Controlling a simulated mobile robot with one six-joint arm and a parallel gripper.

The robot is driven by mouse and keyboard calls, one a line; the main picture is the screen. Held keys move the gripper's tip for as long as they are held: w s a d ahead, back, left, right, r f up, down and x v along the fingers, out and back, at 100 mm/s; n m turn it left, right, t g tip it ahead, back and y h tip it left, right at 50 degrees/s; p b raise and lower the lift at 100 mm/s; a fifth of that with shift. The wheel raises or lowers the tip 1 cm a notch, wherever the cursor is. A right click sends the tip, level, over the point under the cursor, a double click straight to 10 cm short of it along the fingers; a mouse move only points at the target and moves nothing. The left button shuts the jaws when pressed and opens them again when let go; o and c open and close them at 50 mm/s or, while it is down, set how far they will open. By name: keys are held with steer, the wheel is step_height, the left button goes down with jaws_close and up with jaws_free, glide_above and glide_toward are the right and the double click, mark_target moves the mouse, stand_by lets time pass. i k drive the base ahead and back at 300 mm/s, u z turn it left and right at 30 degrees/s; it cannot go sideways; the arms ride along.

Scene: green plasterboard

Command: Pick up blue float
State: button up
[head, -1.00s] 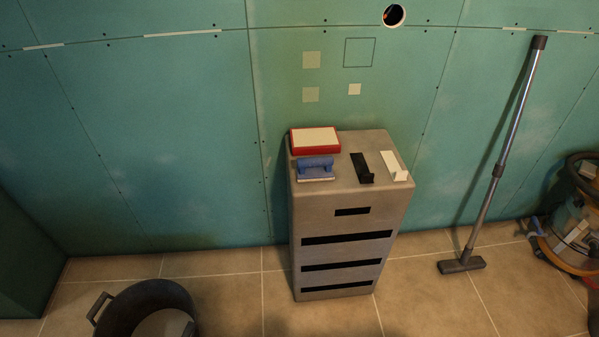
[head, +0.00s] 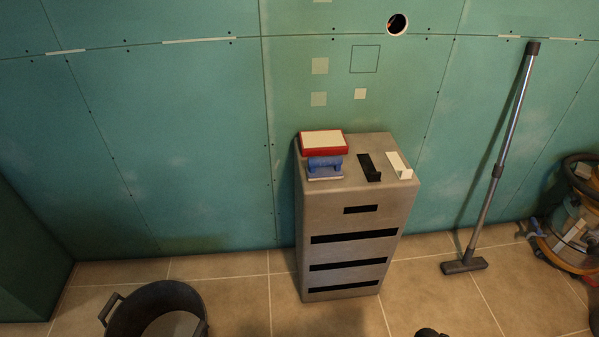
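The blue float (head: 325,168) lies on top of the grey cabinet (head: 403,200), near its front left edge. It has a blue handle above a pale-edged base. It sits just in front of a red-framed float with a whitish face (head: 323,142), and in this view the two overlap slightly. I cannot tell whether they touch. My gripper cannot be made out in the head view, and nothing is at the blue float.
A black tool (head: 370,167) and a white one (head: 399,165) lie to the right on the cabinet top. A black bucket (head: 115,318) stands at lower left. A vacuum pole (head: 497,170) leans on the green wall. A dark shape (head: 432,333), unclear, shows at the bottom edge.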

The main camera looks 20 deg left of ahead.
mark_target(327, 167)
steer(key=u, duration=0.25)
steer(key=k, duration=0.25)
steer(key=u, duration=2.55)
steer(key=k, duration=0.65)
steer(key=z, duration=0.35)
steer(key=i, duration=1.55)
steer(key=u, duration=0.1)
